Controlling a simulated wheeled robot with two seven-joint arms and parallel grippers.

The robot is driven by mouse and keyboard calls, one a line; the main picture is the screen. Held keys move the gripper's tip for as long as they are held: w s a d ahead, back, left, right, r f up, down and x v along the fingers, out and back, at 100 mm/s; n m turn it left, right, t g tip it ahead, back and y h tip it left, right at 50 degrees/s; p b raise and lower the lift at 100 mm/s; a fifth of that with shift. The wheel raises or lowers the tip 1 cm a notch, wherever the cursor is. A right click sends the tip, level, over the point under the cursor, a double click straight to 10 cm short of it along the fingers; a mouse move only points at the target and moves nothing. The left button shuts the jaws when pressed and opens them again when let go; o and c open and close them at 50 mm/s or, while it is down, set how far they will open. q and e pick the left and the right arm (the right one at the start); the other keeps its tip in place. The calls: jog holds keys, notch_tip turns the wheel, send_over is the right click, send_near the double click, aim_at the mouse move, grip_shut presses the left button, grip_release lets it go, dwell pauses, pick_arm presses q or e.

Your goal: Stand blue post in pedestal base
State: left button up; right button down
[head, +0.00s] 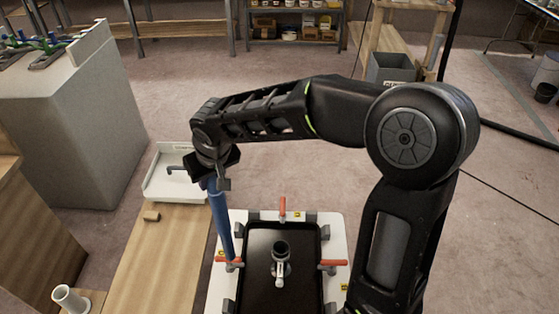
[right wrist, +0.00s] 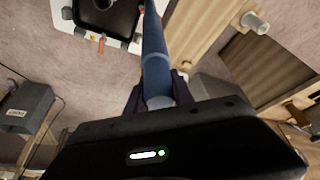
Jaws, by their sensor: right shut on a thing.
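The blue post (head: 221,225) is held in my right gripper (head: 215,183), which is shut around its upper end. The post hangs down, slightly tilted, and its lower end shows near the left orange clamp; I cannot tell if they touch. In the right wrist view the blue post (right wrist: 155,65) runs away from the jaws (right wrist: 158,98). The pedestal base (head: 281,250) looks like a dark upright ring with a pale handle in front, on the black panel. It is to the right of the post and apart from it. My left gripper is not in view.
Orange-handled clamps (head: 282,207) surround the black panel (head: 255,285) on a white board (head: 338,232).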

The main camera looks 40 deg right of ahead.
jog(key=shift+d+r+p, duration=0.1)
jog(key=shift+d+p, duration=0.3)
jog(key=shift+d, duration=0.05)
jog(key=s+d+f+n+y+p, duration=0.1)
jog(key=d+n+p, duration=0.5)
jog(key=d, duration=0.9)
jog(key=s+y+p, duration=0.1)
jog(key=s+p, duration=0.1)
jog(key=p, duration=0.1)
jog(key=shift+d+f+g, duration=0.15)
jog(key=shift+d+g, duration=0.15)
jog(key=shift+d, duration=0.05)
jog(key=shift+s+f, duration=0.1)
jog(key=shift+f, duration=0.15)
